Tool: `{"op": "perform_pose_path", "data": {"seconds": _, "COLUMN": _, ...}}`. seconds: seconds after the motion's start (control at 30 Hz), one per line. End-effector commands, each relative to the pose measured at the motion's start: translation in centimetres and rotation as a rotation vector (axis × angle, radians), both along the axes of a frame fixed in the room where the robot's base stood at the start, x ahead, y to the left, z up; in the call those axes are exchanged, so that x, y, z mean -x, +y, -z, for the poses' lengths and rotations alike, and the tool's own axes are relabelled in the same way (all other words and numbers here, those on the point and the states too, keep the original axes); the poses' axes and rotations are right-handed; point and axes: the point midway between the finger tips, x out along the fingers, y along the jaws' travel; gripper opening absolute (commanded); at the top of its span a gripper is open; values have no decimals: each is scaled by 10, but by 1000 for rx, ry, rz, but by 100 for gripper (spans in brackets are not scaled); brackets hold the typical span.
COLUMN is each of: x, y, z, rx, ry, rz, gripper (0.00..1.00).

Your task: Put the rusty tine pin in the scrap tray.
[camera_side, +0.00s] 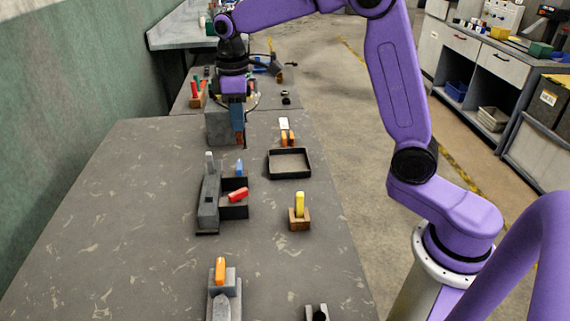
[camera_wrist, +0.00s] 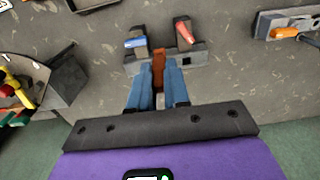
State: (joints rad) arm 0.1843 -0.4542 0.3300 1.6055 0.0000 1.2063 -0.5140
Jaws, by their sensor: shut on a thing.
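The rusty tine pin (camera_wrist: 159,64) is a reddish-brown bar held upright between the two blue fingers of my gripper (camera_wrist: 159,85) in the wrist view. In the side view my gripper (camera_side: 238,128) points down at the far part of the table, in front of a grey block. The pin's lower end is too small to make out clearly there. The scrap tray is probably the empty, shallow black tray (camera_side: 289,174) to the right of and nearer than my gripper. Part of a dark tray rim (camera_wrist: 92,6) shows at the top of the wrist view.
A yellow pin (camera_side: 300,204) stands in a wooden block. White and orange pieces (camera_side: 285,130) stand behind the black tray. The left table area is clear.

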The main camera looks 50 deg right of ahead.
Motion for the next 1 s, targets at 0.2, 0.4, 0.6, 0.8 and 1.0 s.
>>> {"op": "perform_pose_path", "data": {"seconds": 0.2, "x": 42, "y": -73, "z": 15, "rx": -1, "ry": -1, "rz": 6, "gripper": 0}}
{"op": "perform_pose_path", "data": {"seconds": 0.4, "x": 86, "y": -124, "z": 31, "rx": -1, "ry": -1, "rz": 5, "gripper": 0}}
{"op": "perform_pose_path", "data": {"seconds": 0.6, "x": 120, "y": -151, "z": 44, "rx": -1, "ry": -2, "rz": 1, "gripper": 0}}
{"op": "perform_pose_path", "data": {"seconds": 0.8, "x": 128, "y": -160, "z": 51, "rx": -1, "ry": -1, "rz": -1, "gripper": 0}}
{"op": "perform_pose_path", "data": {"seconds": 1.0, "x": 103, "y": -166, "z": 63, "rx": -1, "ry": 2, "rz": -1, "gripper": 0}}
